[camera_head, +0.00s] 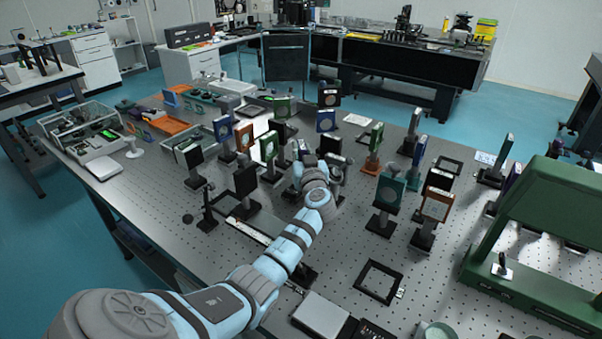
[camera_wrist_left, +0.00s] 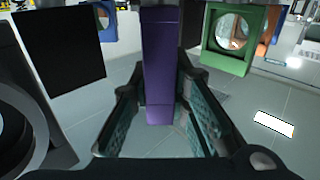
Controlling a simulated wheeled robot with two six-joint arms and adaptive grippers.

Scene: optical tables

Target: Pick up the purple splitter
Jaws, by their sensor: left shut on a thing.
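The purple splitter (camera_wrist_left: 157,62) is a tall, narrow purple block in the middle of the left wrist view. It stands between the two fingers of my left gripper (camera_wrist_left: 162,88), which is shut on it. In the head view my left gripper (camera_head: 328,164) is among the mounted optics near the middle of the table. I cannot make out the splitter there; the gripper and the optics around it seem to hide it. My right gripper is not in view.
A black square panel (camera_wrist_left: 60,52) stands close on the left and a green-framed optic (camera_wrist_left: 242,38) on the right. Several mounted optics crowd the perforated table (camera_head: 300,262). A large green frame (camera_head: 540,225) stands at the right, and an empty black frame (camera_head: 380,281) lies in front.

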